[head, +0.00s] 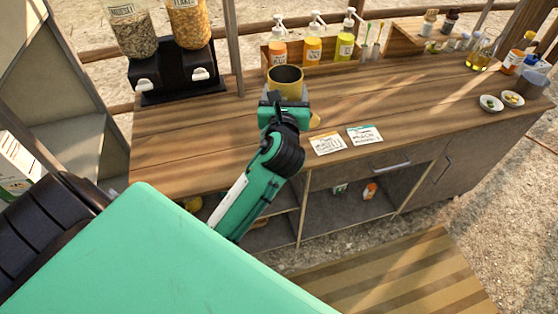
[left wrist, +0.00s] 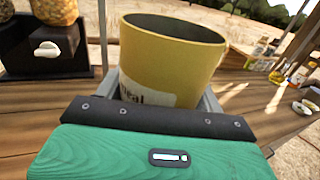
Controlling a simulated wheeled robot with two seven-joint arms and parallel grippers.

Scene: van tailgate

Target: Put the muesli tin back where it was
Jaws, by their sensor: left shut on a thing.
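A yellow open-topped tin (head: 286,85) is held by my left gripper (head: 284,97) over the back middle of the wooden counter (head: 205,135). In the left wrist view the yellow tin (left wrist: 170,55) is upright or nearly so between the fingers. Its pale label is partly hidden by the gripper; only letters like "eal" show. The inside is dark and its bottom is hidden. I cannot tell whether the tin touches the counter. A clear dispenser (head: 133,30) with a label like "Muesli" stands at the back left. My right gripper is not in view.
A flakes dispenser (head: 190,22) stands beside the other one. A wooden box (head: 270,55) with pump bottles is just behind the tin. Two cards (head: 345,139) lie right of my gripper. Small bowls (head: 500,100) sit at the right end. The counter left of the tin is clear.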

